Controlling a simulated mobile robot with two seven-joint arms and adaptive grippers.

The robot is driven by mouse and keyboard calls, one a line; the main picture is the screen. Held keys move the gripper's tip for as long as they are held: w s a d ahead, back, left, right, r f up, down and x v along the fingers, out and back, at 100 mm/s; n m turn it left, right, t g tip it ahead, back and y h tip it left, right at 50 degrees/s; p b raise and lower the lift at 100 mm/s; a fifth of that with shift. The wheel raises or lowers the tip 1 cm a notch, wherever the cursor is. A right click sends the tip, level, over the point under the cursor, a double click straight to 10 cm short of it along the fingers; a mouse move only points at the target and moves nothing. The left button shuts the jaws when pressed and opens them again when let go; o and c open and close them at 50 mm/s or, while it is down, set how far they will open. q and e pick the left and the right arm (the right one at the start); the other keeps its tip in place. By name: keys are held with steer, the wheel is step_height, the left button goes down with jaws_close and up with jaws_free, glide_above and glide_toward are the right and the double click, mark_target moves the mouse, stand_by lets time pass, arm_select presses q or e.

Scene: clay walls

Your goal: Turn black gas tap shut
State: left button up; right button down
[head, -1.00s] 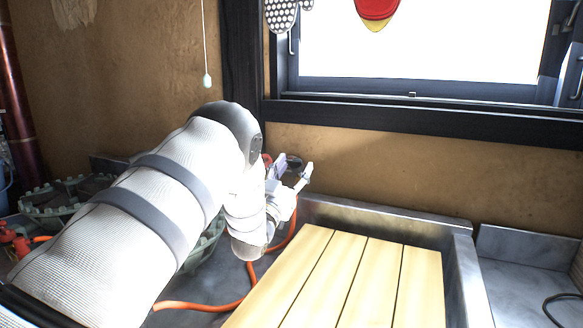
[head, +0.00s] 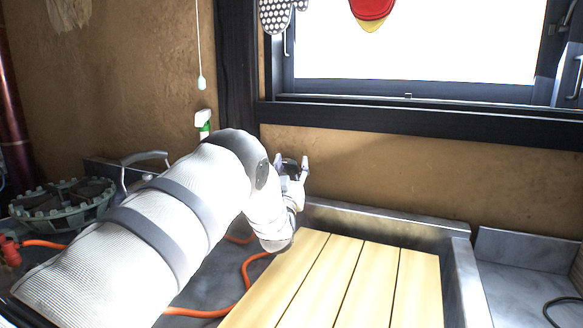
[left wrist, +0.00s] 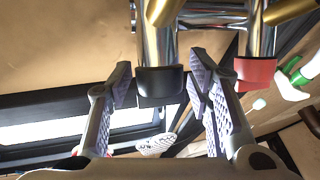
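The black gas tap (left wrist: 160,85) shows in the left wrist view as a black handle on a chrome fitting with brass pipe. My left gripper (left wrist: 161,82) is open, with one padded finger on each side of the black handle. Narrow gaps seem to show on both sides, so I see no firm grip. In the head view my left gripper (head: 291,168) is at the back wall beyond the wooden boards, fingers up, with something dark between them. My arm hides much of that corner. My right gripper is not in view.
A red tap (left wrist: 256,75) sits close beside the black one. A green-and-white spray bottle (head: 203,122) stands behind my arm. An orange hose (head: 246,272) runs near a gas ring (head: 62,205). Wooden boards (head: 345,285) lie over the sink; a window is above.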

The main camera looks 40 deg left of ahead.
mark_target(290, 171)
arm_select(q)
steer(key=c, duration=0.7)
steer(key=shift+m+t+h, duration=0.5)
steer(key=shift+m+h, duration=0.1)
steer(key=shift+c, duration=0.2)
steer(key=o, duration=1.1)
steer(key=v, duration=0.7)
steer(key=shift+s+d+f, duration=0.1)
steer(key=shift+s+d, duration=0.1)
steer(key=shift+s, duration=0.05)
